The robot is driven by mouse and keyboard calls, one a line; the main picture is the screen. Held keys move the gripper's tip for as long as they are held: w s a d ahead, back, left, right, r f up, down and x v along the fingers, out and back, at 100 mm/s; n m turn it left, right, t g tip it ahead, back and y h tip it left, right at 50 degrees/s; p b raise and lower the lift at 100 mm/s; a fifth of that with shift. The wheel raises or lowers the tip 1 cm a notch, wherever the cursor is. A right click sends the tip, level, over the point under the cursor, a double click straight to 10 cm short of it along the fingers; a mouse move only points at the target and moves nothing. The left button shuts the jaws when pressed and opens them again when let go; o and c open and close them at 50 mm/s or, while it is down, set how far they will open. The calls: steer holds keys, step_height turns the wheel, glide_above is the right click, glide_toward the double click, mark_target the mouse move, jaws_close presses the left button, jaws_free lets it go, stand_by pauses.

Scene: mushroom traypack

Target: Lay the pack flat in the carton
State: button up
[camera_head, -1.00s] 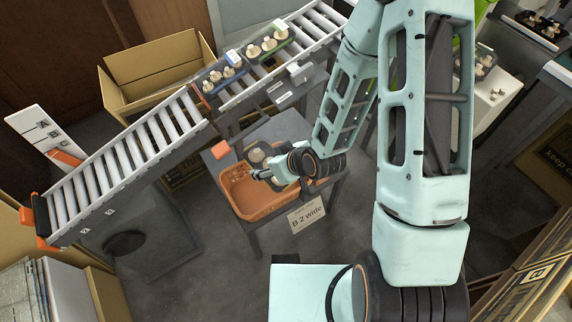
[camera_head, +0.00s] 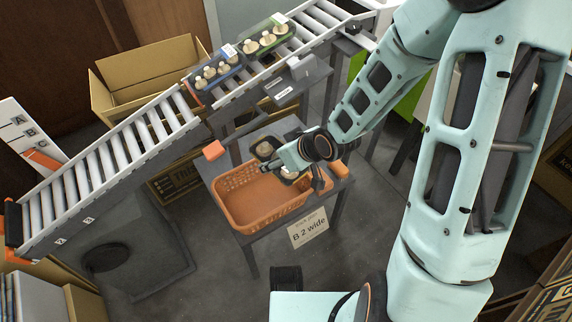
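A dark pack (camera_head: 264,149) with pale mushrooms is at the back right of the orange crate (camera_head: 226,202), partly hidden by my gripper. My gripper (camera_head: 280,160) is over the crate's back right end, right at the pack. I cannot tell whether its fingers hold the pack or only stand in front of it. The crate is on a dark table, and its visible floor is bare. An open cardboard carton (camera_head: 112,98) stands behind the roller conveyor. A blue-edged pack (camera_head: 214,76) and a green-edged pack (camera_head: 266,40) lie on the conveyor.
The roller conveyor (camera_head: 120,150) runs diagonally behind the crate, with a grey bracket (camera_head: 296,82) at its near side. A "B 2 wide" sign (camera_head: 308,229) hangs at the table's front.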

steer(key=w+d+f+b, duration=0.1)
steer(key=w+f+b, duration=0.4)
steer(key=f, duration=0.4)
steer(key=shift+w+d+f+b, duration=0.2)
steer(key=shift+d+b, duration=0.2)
steer(key=shift+b, duration=0.25)
steer(key=shift+f+b, duration=0.5)
steer(key=shift+f, duration=0.1)
steer(key=o, duration=1.2)
steer(key=shift+c, duration=0.2)
steer(key=shift+r, duration=0.15)
